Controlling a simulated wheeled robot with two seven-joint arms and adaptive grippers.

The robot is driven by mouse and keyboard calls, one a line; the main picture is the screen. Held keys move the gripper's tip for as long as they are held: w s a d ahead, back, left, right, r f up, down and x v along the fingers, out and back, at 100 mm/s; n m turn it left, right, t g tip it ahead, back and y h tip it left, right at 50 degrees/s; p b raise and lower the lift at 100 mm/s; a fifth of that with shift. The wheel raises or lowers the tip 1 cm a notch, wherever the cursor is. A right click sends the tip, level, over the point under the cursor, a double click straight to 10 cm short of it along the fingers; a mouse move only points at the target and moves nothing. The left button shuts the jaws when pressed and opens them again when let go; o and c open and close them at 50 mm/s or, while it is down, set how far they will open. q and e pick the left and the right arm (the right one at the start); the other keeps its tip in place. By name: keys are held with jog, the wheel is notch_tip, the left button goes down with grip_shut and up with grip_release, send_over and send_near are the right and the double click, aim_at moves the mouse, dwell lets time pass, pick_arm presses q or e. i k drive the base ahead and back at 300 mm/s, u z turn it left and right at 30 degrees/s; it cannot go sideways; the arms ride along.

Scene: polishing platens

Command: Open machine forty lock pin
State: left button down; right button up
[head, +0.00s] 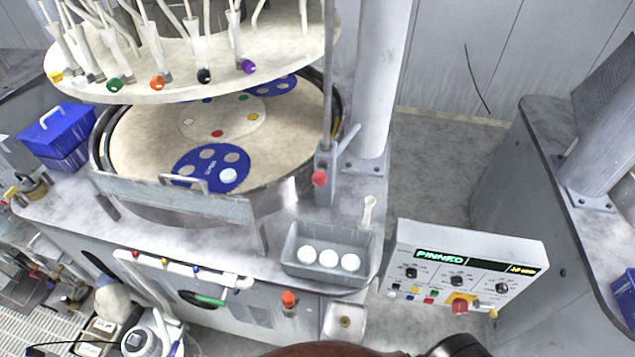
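A grey upright bracket (325,165) stands at the right rim of the round polishing platen. It carries a red knob (319,179), a thin vertical rod (329,90) and a slanted grey lever (348,137). This looks like the lock pin assembly, though I cannot be sure which part is the pin. The white control panel (468,267) at the right shows "PINNED" in green on its display (440,256). A smaller yellow readout beside it is too small to read surely. Neither of my grippers can be made out.
The platen (140,140) holds blue discs (211,168) under a raised cream upper plate (200,82). A grey tray (326,274) with three white discs sits at the front. A white column (379,80) stands behind the bracket. A blue box (56,130) is at left.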

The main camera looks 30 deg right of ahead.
aim_at(319, 179)
jog(key=z, duration=1.95)
jog(key=k, duration=0.65)
jog(key=u, duration=1.65)
